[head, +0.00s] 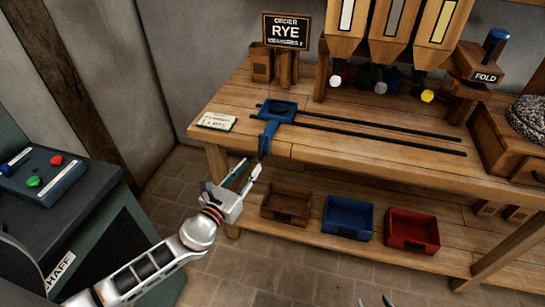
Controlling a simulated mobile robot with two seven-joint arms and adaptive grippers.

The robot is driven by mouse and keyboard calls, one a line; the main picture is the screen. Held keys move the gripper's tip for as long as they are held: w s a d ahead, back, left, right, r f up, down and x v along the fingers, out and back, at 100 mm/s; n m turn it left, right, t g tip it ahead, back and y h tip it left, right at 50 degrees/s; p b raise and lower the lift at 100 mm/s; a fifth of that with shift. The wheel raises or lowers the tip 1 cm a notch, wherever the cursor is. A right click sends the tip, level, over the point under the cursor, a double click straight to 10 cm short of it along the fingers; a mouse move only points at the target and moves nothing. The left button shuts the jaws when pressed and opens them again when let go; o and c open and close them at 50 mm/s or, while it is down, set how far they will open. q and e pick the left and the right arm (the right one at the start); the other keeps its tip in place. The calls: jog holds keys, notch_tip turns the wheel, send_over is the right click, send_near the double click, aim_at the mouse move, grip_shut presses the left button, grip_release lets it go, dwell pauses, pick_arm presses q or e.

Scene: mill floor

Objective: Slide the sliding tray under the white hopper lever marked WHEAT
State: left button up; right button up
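The blue sliding tray (284,107) sits at the left end of two dark rails on the bench, with its blue handle (268,136) reaching over the front edge. It stands left of the hopper levers. The white-knobbed lever (335,81) hangs below the leftmost hopper; no WHEAT marking is readable. My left gripper (252,166) is open and empty, just in front of and below the tray handle, apart from it as far as I can tell. My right gripper (375,300) shows only its two spread tips at the bottom edge.
Grey (381,88) and yellow (428,96) levers hang further right. An order sign (287,31) reads RYE. A card (216,121) lies left of the tray. Brown (286,204), blue (348,217) and red (412,232) bins stand on the lower shelf. The rails right of the tray are clear.

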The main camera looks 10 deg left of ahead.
aim_at(260, 157)
pick_arm(q)
jog(key=shift+x, duration=3.95)
grip_shut()
